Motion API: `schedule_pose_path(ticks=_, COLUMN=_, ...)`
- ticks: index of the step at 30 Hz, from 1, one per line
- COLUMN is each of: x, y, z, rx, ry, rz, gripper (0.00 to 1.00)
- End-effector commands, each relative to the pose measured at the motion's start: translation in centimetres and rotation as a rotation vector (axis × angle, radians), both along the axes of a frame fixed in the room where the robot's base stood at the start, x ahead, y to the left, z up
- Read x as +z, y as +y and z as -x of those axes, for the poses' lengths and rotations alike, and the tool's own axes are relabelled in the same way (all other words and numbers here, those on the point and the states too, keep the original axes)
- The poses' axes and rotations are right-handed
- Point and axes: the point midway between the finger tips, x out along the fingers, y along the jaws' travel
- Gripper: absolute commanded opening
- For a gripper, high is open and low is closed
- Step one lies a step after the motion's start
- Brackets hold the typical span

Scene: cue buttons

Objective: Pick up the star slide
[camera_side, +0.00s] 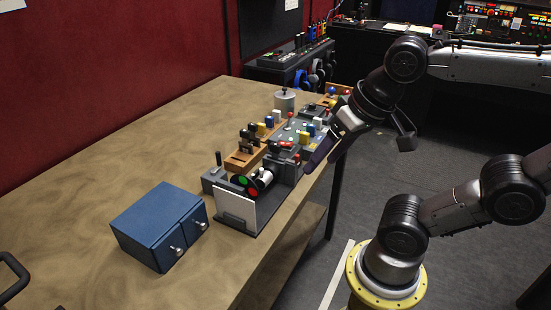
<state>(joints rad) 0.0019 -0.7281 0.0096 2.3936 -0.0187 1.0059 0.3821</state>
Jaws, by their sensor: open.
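My gripper (343,125) hangs over the right edge of the table, beside the grey panel. Its fingers are small and partly dark here; it is open, with nothing visible between them. A wooden rack (240,160) on the table holds several small upright pieces in dark, blue, yellow and white. Some of these may be slides, but no star mark can be made out, so I cannot tell which is the star slide. In front of the rack is a dark device with green (242,180) and red (253,191) discs and a white upright panel (237,213).
A blue two-door cabinet (158,220) stands at the front left. A grey panel (288,143) with small coloured parts lies behind the device, and a grey lidded canister (285,103) stands beyond. The table's left side (130,150) is clear.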

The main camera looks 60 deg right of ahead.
Motion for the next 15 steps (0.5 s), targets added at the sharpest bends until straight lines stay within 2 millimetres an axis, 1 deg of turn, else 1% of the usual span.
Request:
schedule_pose_path(ticks=1, x=1.4, y=-0.4, z=-1.1, rx=-0.110, ry=0.018, rz=-0.038, gripper=0.72)
schedule_pose_path(ticks=3, x=3.1, y=-1.1, z=-2.8, rx=-0.280, ry=0.051, rz=-0.090, gripper=0.72)
schedule_pose_path(ticks=5, x=4.4, y=-2.0, z=-4.5, rx=-0.434, ry=0.081, rz=-0.131, gripper=0.72)
schedule_pose_path(ticks=7, x=5.5, y=-3.2, z=-6.7, rx=-0.606, ry=0.116, rz=-0.165, gripper=0.72)
schedule_pose_path(ticks=9, x=6.2, y=-4.5, z=-9.0, rx=-0.767, ry=0.151, rz=-0.191, gripper=0.72)
schedule_pose_path(ticks=11, x=6.4, y=-5.8, z=-10.9, rx=-0.889, ry=0.174, rz=-0.204, gripper=0.72)
schedule_pose_path(ticks=12, x=6.4, y=-6.7, z=-12.1, rx=-0.960, ry=0.191, rz=-0.209, gripper=0.72)
schedule_pose_path(ticks=15, x=5.8, y=-8.9, z=-14.9, rx=-1.091, ry=0.229, rz=-0.211, gripper=0.72)
